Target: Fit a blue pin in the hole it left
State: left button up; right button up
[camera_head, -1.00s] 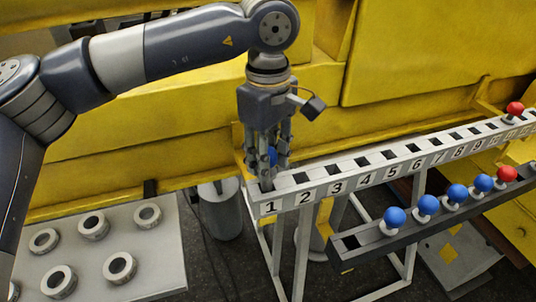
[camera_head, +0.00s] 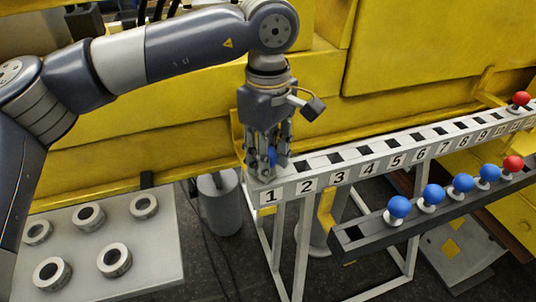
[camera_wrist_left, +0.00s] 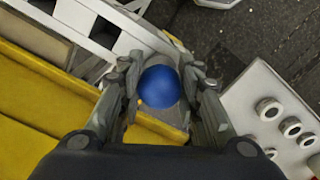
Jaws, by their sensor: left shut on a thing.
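My left gripper (camera_head: 268,170) points down at the near-left end of the white numbered rail (camera_head: 330,180), over the position labelled 1. It is shut on a blue pin (camera_head: 272,156), whose round blue head also shows between the fingers in the left wrist view (camera_wrist_left: 159,86). The fingers hide the pin's lower part and the hole at 1, so I cannot tell whether the pin is in it. Square dark holes at 2 and onward look empty. A dark grey rack (camera_head: 372,240) holds several blue pins (camera_head: 398,207) and a red one (camera_head: 513,164); its nearest slot is empty. My right gripper is not in view.
A red pin (camera_head: 521,99) stands at the rail's far end. A grey plate (camera_head: 150,262) with several metal rings (camera_head: 114,260) lies at the lower left. A yellow boom structure (camera_head: 410,105) stands behind the rail. A grey cylinder (camera_head: 218,205) stands on the floor.

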pick_arm(q)
jog(key=o, duration=1.3)
jog(key=shift+r, duration=0.1)
notch_tip(320, 180, up, 12)
